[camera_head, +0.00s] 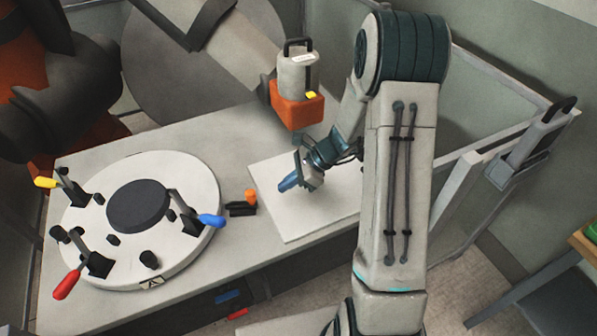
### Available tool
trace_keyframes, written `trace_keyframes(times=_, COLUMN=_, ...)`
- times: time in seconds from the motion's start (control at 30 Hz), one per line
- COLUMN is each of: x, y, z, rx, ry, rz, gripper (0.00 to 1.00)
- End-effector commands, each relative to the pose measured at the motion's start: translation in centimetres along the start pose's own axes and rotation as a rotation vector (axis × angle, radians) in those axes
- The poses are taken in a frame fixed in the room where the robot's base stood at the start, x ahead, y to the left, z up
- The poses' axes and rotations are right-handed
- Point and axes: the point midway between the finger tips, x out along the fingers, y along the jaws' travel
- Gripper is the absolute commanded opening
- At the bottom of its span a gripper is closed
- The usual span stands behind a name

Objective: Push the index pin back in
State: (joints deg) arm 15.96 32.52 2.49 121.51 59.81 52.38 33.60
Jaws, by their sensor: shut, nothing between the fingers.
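The index pin appears to be the small orange knob (250,196) on a black block (241,209), just right of the round white turntable (200,240). How far the pin sits in or out cannot be told at this size. My gripper (284,186) is shut and empty. It is above the white board, to the right of the orange knob and apart from it, with its blue-grey fingers pointing left towards the knob.
The turntable carries a dark disc (138,205) and clamps with yellow (46,182), blue (211,220) and red (67,284) handles. A white board (290,222) lies under my gripper. An orange-based grey canister (297,105) stands behind. Low panels edge the right side.

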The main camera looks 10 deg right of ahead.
Motion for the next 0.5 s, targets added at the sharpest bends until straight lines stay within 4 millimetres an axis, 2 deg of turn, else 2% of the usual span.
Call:
trace_keyframes(times=0.1, x=2.5, y=0.1, z=0.1, rx=0.002, ry=-0.001, rz=0.004, gripper=0.00)
trace_keyframes(times=0.3, x=4.2, y=0.0, z=2.3, rx=-0.001, ry=-0.001, rz=0.001, gripper=0.00)
trace_keyframes(times=0.5, x=4.9, y=0.0, z=2.9, rx=0.000, ry=0.000, rz=-0.001, gripper=0.00)
